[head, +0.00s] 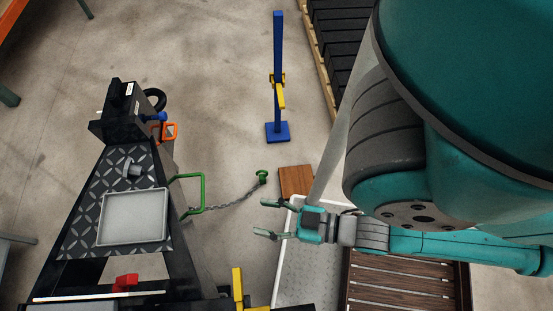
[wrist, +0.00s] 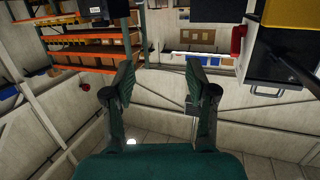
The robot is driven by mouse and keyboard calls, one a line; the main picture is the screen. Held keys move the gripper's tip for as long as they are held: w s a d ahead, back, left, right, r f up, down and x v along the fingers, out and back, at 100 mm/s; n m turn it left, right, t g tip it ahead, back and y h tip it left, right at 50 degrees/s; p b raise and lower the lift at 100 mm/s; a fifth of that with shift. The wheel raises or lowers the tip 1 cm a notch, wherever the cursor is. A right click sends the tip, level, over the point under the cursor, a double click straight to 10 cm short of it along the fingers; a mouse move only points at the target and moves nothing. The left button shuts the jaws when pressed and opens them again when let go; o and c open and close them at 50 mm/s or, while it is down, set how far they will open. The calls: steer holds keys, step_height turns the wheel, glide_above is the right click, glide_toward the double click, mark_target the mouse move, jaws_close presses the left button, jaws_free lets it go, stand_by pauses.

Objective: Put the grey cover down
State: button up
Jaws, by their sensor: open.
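A light grey rectangular piece with a raised rim (head: 133,217), which looks like the grey cover, lies on the dark diamond-patterned plate (head: 85,225) of the black trailer frame. Above it on the same plate is a small grey knob-shaped part (head: 128,168). My gripper (head: 266,218) is open and empty, to the right of the cover and well apart from it, with its fingers pointing left. In the wrist view my open fingers (wrist: 160,75) have nothing between them, and I cannot make out the cover there.
A green handle (head: 190,176) with a chain (head: 225,200) sticks out from the frame toward my gripper. A blue stand (head: 278,75) rises at the back. A white-rimmed tray (head: 308,275) and slatted wood (head: 400,280) lie below my arm. Shelves (wrist: 90,45) show in the wrist view.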

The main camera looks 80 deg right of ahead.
steer(key=shift+s+r+g, duration=0.15)
steer(key=shift+s+g, duration=0.15)
steer(key=shift+s, duration=0.4)
steer(key=shift+o, duration=1.1)
steer(key=shift+s, duration=0.25)
steer(key=o, duration=0.4)
steer(key=shift+s+r, duration=0.1)
